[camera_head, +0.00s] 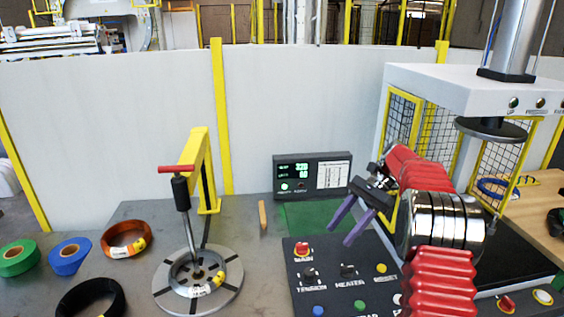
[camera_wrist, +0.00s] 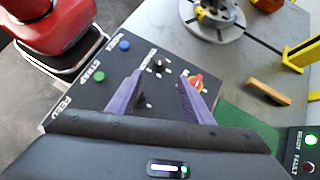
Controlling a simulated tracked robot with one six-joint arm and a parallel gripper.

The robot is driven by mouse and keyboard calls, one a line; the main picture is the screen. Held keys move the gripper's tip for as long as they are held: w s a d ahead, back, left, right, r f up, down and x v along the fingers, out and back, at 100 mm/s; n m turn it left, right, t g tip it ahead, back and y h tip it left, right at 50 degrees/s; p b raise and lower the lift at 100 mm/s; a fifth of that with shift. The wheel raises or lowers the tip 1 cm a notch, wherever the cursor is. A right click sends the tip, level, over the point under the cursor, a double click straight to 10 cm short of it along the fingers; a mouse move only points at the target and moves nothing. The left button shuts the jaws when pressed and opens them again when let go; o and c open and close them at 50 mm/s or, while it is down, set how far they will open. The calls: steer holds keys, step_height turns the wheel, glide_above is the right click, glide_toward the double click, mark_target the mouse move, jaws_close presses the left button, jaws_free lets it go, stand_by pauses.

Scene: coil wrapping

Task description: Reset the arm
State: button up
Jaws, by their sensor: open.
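My gripper (camera_head: 351,220) has two purple fingers. They are spread apart with nothing between them. In the head view it hangs in the air over the back part of the black control panel (camera_head: 320,291), at the end of my red and silver arm. In the wrist view the fingers of my gripper (camera_wrist: 155,95) point over the panel (camera_wrist: 110,70), near its knobs and a red button (camera_wrist: 197,82). I cannot tell the exact height above the panel.
A round turntable (camera_head: 172,293) with a lever and yellow post stands left of the panel. Coils and tape rolls, including a copper coil (camera_head: 126,239), lie further left. A display box (camera_head: 313,175) stands behind. A caged press (camera_head: 470,85) stands at the right. A small wooden block (camera_head: 263,216) lies near the green mat.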

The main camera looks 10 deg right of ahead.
steer(key=s+a+r+n+t+h, duration=0.2)
steer(key=s+a+r+n, duration=0.15)
steer(key=s+r, duration=0.2)
steer(key=s+a+r+n+t+h, duration=0.1)
steer(key=s+a+r+n+h, duration=0.15)
steer(key=s+a+r, duration=0.35)
steer(key=s+f+n+t+h, duration=0.2)
steer(key=s+f+n+t, duration=0.1)
steer(key=s, duration=0.6)
steer(key=s+f+n+t+h, duration=0.1)
steer(key=s+f+n+t, duration=0.2)
steer(key=s, duration=0.7)
steer(key=shift+s+a+n+h, duration=0.15)
steer(key=shift+a+n+h, duration=0.2)
steer(key=shift+n, duration=0.35)
